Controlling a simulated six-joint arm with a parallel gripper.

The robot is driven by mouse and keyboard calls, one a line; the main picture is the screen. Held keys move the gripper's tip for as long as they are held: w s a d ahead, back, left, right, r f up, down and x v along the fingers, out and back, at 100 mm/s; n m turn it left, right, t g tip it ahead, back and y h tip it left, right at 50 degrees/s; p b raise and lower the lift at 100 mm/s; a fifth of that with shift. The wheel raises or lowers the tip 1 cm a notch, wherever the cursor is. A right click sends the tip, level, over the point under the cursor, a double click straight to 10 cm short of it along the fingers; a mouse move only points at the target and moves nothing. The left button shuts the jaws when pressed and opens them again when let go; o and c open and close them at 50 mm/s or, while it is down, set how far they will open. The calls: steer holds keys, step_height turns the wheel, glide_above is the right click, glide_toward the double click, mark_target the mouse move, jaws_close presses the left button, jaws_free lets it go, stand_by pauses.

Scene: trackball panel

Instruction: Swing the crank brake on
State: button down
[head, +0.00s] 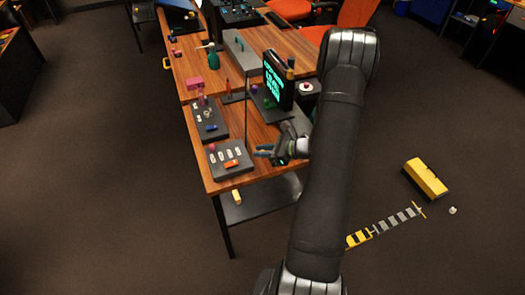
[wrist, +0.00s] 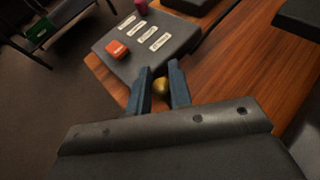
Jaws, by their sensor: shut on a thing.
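My gripper (head: 264,151) is low over the near end of the wooden table in the head view. In the wrist view its two blue fingers (wrist: 161,80) are on either side of a small round brass-coloured knob (wrist: 161,86), and are shut on it. The knob's lower part and what it is mounted on are hidden by the gripper. I cannot tell for sure whether it belongs to the crank brake. A dark panel (head: 218,172) with several white labels and an orange block (head: 232,163) lies just left of my gripper; the orange block also shows in the wrist view (wrist: 117,49).
The wooden table (head: 262,167) has a second dark panel (head: 196,113) farther back and a screen with green text (head: 277,80) behind my gripper. A thin upright rod (head: 246,115) stands close to it. A yellow box (head: 425,178) lies on the floor at right.

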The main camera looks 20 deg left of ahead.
steer(key=shift+s+d+n+g+h, duration=0.2)
steer(key=shift+s+n+g, duration=0.05)
steer(key=shift+n+g, duration=0.5)
steer(key=shift+s+d+n+g+h, duration=0.15)
steer(key=shift+s+n+g+h, duration=0.05)
steer(key=shift+n+g, duration=0.55)
steer(key=c, duration=1.3)
jaws_free()
steer(key=v, duration=1.7)
steer(key=shift+w+d, duration=0.2)
steer(key=x, duration=1.7)
steer(key=shift+s+a, duration=0.2)
